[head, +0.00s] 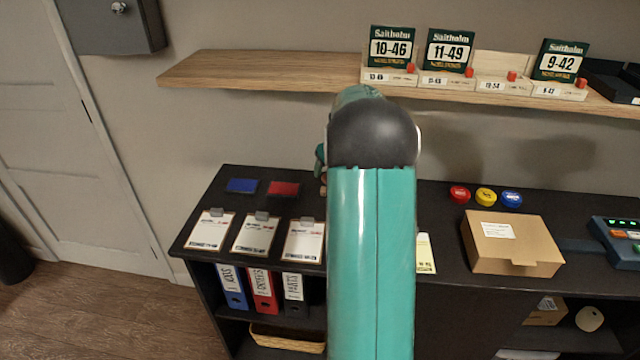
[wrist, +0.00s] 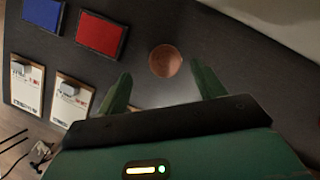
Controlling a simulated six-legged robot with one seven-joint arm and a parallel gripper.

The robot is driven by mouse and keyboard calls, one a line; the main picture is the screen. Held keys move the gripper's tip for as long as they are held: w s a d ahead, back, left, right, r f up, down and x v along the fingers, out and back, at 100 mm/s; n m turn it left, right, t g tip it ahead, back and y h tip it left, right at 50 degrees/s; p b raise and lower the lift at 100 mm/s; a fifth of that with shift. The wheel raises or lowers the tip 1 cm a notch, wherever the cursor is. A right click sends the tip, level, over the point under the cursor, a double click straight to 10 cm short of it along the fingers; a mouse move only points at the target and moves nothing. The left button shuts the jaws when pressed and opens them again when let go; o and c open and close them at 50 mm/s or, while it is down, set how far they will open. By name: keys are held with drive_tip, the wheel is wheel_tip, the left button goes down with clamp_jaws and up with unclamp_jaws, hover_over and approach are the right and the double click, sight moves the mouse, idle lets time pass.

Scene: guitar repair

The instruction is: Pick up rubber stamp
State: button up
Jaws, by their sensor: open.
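A round brown wooden-looking top (wrist: 165,61), which looks like the rubber stamp's handle seen from above, stands on the dark cabinet top in the wrist view. My gripper (wrist: 161,82) is open and empty. Its two green fingers point toward the stamp, which shows just beyond and between the fingertips, apart from both. I cannot tell the height between them. In the head view my arm hides most of this spot. The blue ink pad (head: 242,185) and the red ink pad (head: 284,188) lie to the left of it.
Clipboards (head: 257,235) lie along the front edge of the cabinet top (head: 215,195). A cardboard box (head: 512,243) and round coloured tins (head: 485,196) are to the right of my arm. A wooden shelf (head: 260,70) with string packs (head: 450,50) overhangs the back.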

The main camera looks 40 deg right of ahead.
drive_tip(key=shift+w+d+f, duration=0.2)
drive_tip(key=shift+d+f, duration=0.1)
drive_tip(key=shift+w+f, duration=0.15)
drive_tip(key=shift+f, duration=0.1)
drive_tip(key=shift+s+x, duration=0.2)
drive_tip(key=shift+x, duration=1.45)
drive_tip(key=shift+s+x, duration=0.15)
drive_tip(key=shift+x, duration=1.55)
drive_tip(key=shift+f, duration=0.15)
drive_tip(key=c, duration=1.1)
